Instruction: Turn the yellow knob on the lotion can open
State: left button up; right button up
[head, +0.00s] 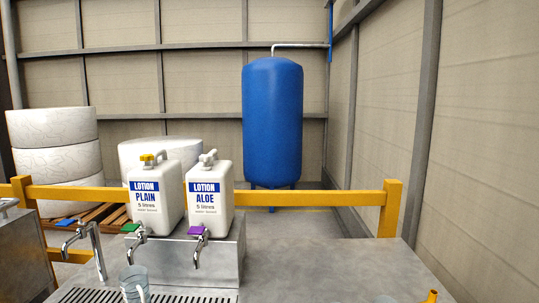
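The white can labelled LOTION PLAIN (154,200) stands upright on a raised steel block, left of centre. A yellow knob (147,158) sits on its top at the left, beside the white handle. How far the knob is turned cannot be told. A tap with a green lever (131,228) is at the can's lower front. A second white can labelled LOTION ALOE (209,198) stands to its right, with a white knob (208,155) on top and a tap with a purple lever (196,230). Neither of my grippers shows in the head view.
A clear cup (134,284) stands by the slotted drain (90,296) under the green-lever tap. A blue-lever tap (66,223) is at the left. The steel counter (330,265) is mostly clear to the right. A yellow rail (330,198) and a blue tank (272,120) are behind.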

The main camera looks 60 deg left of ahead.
aim_at(147, 158)
jog(key=z, duration=0.95)
jog(key=k, duration=1.8)
jog(key=u, duration=1.65)
